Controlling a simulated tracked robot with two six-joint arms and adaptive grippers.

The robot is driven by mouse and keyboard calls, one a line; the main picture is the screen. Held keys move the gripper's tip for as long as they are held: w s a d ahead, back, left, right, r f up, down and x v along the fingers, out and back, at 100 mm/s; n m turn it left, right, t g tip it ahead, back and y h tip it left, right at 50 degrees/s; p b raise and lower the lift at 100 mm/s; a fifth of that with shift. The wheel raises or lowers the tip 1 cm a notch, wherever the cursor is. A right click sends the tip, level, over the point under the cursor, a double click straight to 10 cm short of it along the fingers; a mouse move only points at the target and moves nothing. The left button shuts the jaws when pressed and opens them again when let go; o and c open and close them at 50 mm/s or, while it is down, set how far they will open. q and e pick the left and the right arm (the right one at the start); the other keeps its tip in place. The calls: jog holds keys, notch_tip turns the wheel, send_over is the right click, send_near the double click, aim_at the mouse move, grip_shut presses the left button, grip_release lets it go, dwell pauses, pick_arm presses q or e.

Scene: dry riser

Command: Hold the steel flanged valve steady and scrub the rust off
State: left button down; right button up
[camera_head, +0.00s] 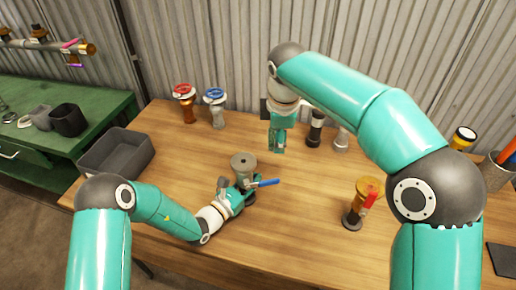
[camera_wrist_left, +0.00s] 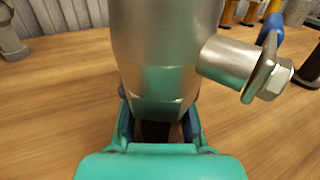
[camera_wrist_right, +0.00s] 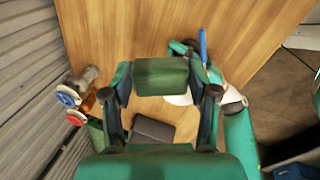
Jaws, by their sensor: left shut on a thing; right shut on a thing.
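The steel flanged valve (camera_head: 243,161) stands upright on the wooden table, with a blue lever (camera_head: 265,183) pointing right. My left gripper (camera_head: 238,197) is shut on its body from the front left. In the left wrist view the grey metal body (camera_wrist_left: 165,50) rises from between the fingers, with a side stub and hex nut at right. No clear rust patch shows there. My right gripper (camera_head: 279,143) points down above the table, behind and right of the valve, apart from it. In the right wrist view it is shut on a green block (camera_wrist_right: 160,76).
A grey bin (camera_head: 115,155) stands at the left. Valves with a red wheel (camera_head: 184,91) and a blue wheel (camera_head: 214,95) stand at the back. A brass valve (camera_head: 362,203) with a red lever stands at the right. Several fittings stand behind my right gripper. The front table is clear.

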pick_arm(q)
jog(key=c, duration=0.9)
grip_release()
jog(key=v, duration=1.1)
jog(key=shift+s+a+f, duration=0.1)
jog(key=shift+s+a, duration=0.15)
jog(key=shift+a, duration=0.1)
jog(key=shift+s, duration=0.1)
jog(key=shift+s, duration=0.1)
